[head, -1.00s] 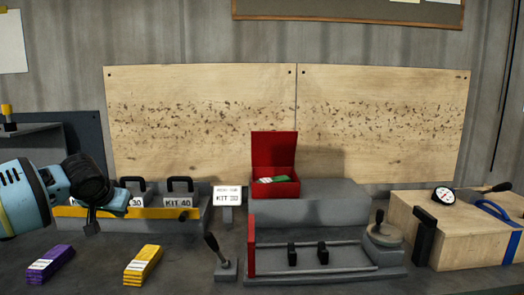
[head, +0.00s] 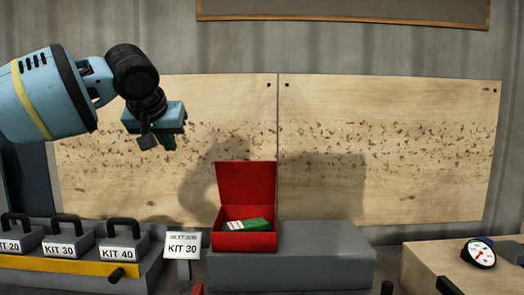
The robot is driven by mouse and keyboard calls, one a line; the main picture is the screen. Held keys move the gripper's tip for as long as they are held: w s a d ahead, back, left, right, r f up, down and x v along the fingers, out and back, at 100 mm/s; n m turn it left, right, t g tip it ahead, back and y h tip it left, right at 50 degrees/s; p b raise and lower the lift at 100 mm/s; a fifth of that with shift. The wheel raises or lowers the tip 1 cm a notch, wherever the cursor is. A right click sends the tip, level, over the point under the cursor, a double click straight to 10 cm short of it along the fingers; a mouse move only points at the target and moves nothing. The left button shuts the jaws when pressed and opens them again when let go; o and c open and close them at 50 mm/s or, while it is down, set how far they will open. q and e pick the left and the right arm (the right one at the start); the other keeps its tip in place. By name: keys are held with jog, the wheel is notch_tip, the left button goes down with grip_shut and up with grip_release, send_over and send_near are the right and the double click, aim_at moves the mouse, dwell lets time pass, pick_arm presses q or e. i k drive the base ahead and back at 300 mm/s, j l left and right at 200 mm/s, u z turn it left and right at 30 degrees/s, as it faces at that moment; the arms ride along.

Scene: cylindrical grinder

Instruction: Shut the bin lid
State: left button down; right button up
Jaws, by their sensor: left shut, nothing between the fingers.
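The red bin (head: 244,241) stands at the front left end of a grey block. Its red lid (head: 246,183) is open and stands up at the back of the bin. A green and white box (head: 246,225) lies inside, at the opening. My left gripper (head: 158,143) is shut and empty. In the picture it is up and left of the lid, apart from it. My right gripper is not in view.
The grey block (head: 320,255) has a clear top right of the bin. A KIT 30 sign (head: 183,246) stands just left of the bin. Handled kit blocks (head: 122,246) stand further left. A wooden case with a dial gauge (head: 479,252) is at the right.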

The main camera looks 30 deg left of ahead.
aim_at(247, 181)
jog(key=i, duration=1.05)
